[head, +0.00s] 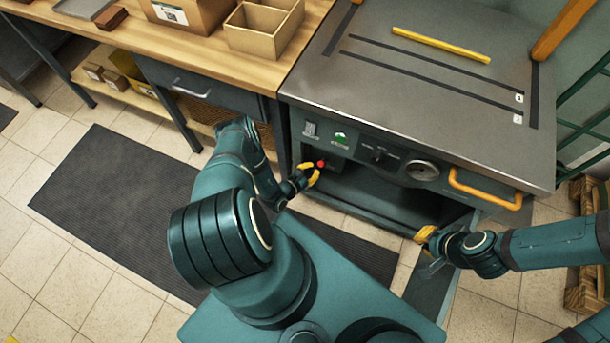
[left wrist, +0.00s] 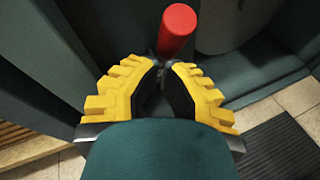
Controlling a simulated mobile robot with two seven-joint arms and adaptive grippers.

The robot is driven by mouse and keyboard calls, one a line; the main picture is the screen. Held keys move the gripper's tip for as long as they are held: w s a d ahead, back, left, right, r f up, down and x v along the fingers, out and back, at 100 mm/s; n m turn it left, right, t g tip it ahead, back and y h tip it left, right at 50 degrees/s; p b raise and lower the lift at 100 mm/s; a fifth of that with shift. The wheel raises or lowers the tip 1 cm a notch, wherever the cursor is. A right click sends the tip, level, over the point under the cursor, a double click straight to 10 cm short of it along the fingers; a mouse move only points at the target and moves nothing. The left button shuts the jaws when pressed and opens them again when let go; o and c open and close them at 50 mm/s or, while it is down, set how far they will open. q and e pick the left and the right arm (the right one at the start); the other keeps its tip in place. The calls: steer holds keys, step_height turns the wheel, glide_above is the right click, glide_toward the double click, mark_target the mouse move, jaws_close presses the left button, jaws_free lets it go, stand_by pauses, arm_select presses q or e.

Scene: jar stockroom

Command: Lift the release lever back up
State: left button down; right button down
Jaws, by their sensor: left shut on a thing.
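The release lever has a red knob (head: 321,164), which shows on the machine front below the green-marked panel. The red knob (left wrist: 177,30) is large at the top of the left wrist view. My left gripper (head: 312,173) is at the lever. In the left wrist view, the yellow-padded fingers of my left gripper (left wrist: 162,68) are closed together just below the knob, shut on the lever. Most of the lever's shaft is hidden by the fingers. My right gripper (head: 427,236) is low at the machine's open front, apart from the lever; its jaws are too small to read.
The grey machine (head: 420,80) has a dark open compartment (head: 390,192) and a yellow handle (head: 485,189). A yellow bar (head: 440,45) lies on its top. A wooden workbench (head: 170,45) with boxes stands at the left. A dark mat (head: 110,190) covers the floor.

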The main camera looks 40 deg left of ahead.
arm_select(q)
steer(key=shift+w+r, duration=0.15)
steer(key=shift+w, duration=0.1)
steer(key=shift+w+a+r+n+g+p, duration=0.15)
steer(key=shift+w+r+g+p, duration=0.2)
steer(key=shift+g+p, duration=0.3)
steer(key=shift+w+d+r+n+g+p, duration=0.15)
steer(key=shift+w+r+g+p, duration=0.15)
steer(key=shift+g+p, duration=0.3)
steer(key=shift+s+a, duration=0.1)
